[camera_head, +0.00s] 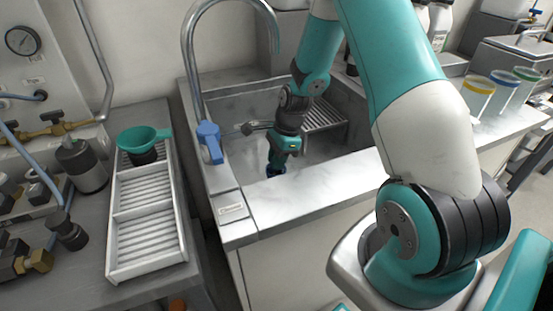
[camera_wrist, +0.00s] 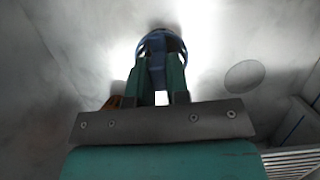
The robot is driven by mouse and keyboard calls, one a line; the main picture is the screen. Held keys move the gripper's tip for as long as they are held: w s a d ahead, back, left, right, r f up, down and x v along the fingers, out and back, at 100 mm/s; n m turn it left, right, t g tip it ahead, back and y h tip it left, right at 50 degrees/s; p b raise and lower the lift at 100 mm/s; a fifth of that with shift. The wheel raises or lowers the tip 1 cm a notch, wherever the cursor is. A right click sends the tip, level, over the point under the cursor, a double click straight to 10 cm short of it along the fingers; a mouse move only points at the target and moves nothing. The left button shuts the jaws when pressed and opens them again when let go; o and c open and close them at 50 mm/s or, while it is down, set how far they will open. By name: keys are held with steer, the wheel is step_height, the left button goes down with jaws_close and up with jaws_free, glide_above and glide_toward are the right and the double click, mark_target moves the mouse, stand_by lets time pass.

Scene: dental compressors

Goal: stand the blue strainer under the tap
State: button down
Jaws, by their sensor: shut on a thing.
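The blue strainer (camera_wrist: 162,38) shows in the wrist view as a dark blue ring at the tips of my fingers. My gripper (camera_wrist: 161,72) is shut on it. In the head view my gripper (camera_head: 279,160) reaches down into the sink, and only a small dark blue bit of the strainer (camera_head: 276,171) shows below it, partly hidden by the sink's front edge. The tap (camera_head: 190,62) is a grey gooseneck at the sink's left, with its spout arching over the basin and a blue lever (camera_head: 209,142). I cannot tell whether the strainer touches the sink floor.
The steel sink (camera_head: 225,188) has walls around my gripper and a ribbed rack (camera_head: 325,117) at its right. A teal funnel (camera_head: 144,138) sits on a white slatted tray (camera_head: 147,268) at left. Colored-rim beakers (camera_head: 478,92) stand right. A faint oval (camera_wrist: 244,75) marks the sink floor.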

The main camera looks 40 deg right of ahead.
steer(key=shift+f, duration=0.1)
steer(key=c, duration=1.1)
jaws_free()
steer(key=p+v, duration=0.1)
steer(key=v, duration=1.1)
